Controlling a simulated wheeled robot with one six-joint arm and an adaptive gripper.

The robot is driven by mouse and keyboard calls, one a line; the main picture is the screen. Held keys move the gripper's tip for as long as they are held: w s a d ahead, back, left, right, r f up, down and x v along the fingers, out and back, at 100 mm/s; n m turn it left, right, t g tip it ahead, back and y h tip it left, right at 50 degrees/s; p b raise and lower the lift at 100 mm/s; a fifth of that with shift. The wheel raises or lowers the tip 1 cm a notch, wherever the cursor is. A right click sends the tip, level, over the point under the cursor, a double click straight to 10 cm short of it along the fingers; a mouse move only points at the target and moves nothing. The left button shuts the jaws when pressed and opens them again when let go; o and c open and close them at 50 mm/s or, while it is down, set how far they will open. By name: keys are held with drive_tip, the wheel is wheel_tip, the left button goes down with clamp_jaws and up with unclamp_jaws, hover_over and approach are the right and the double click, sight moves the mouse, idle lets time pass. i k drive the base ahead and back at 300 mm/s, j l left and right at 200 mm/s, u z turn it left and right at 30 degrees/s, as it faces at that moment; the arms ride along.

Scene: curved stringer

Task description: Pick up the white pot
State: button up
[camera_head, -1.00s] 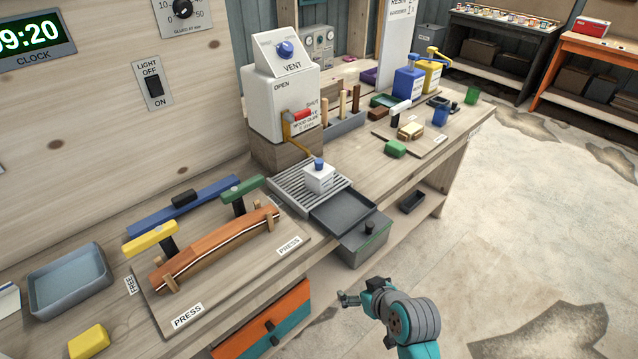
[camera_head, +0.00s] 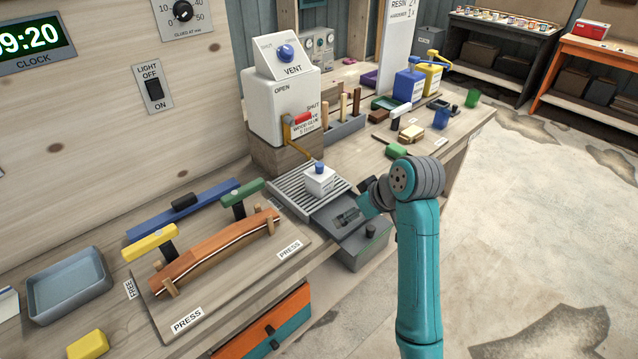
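The white pot (camera_head: 318,184) is a small white block-like container with a blue knob on top. It stands upright on the slatted grey rack below the white dispenser's spout. My gripper (camera_head: 346,217) is just to the right of and in front of the pot, over the dark open tray, and apart from the pot. Its fingers are small and dark against the tray, so I cannot tell whether they are open. My teal arm rises from the lower right.
The white dispenser (camera_head: 283,103) with a red-handled lever stands behind the pot. A wooden press board (camera_head: 215,290) with clamps and a curved orange piece lies to the left. A green block (camera_head: 397,151) and blue and yellow bottles are farther right.

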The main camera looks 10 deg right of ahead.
sight(318, 190)
drive_tip(key=i+j, duration=0.25)
drive_tip(key=i, duration=0.15)
drive_tip(key=i+j, duration=0.3)
drive_tip(key=i, duration=0.15)
